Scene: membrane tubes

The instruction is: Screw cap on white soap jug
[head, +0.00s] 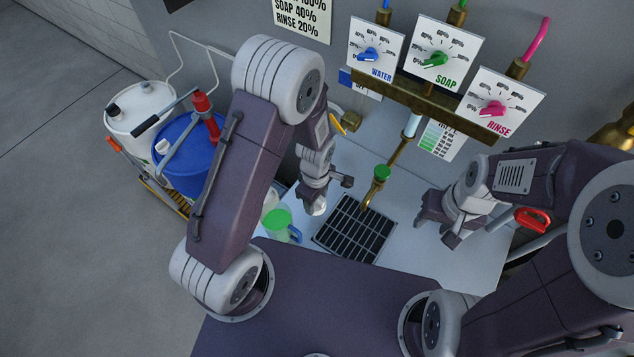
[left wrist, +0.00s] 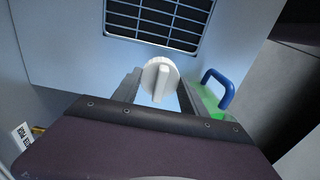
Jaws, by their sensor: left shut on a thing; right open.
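A white round cap (left wrist: 160,80) with a raised ridge is held between the fingers of my left gripper (left wrist: 160,88). In the head view my left gripper (head: 327,192) hangs above the white counter, left of the black drain grate. The large white jug (head: 143,103) stands on the floor at the left, well away from both grippers. A dark knob shows on its top; its front is partly hidden by a blue drum and a metal handle. My right gripper (head: 442,228) is open and empty over the counter, right of the grate.
A blue drum (head: 183,158) stands beside the white jug. A green-topped pitcher with a blue handle (head: 280,225) stands on the counter (head: 410,262), left of the grate (head: 352,228). A brass spout (head: 375,185) hangs over the grate. Dial panels (head: 440,52) line the wall above.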

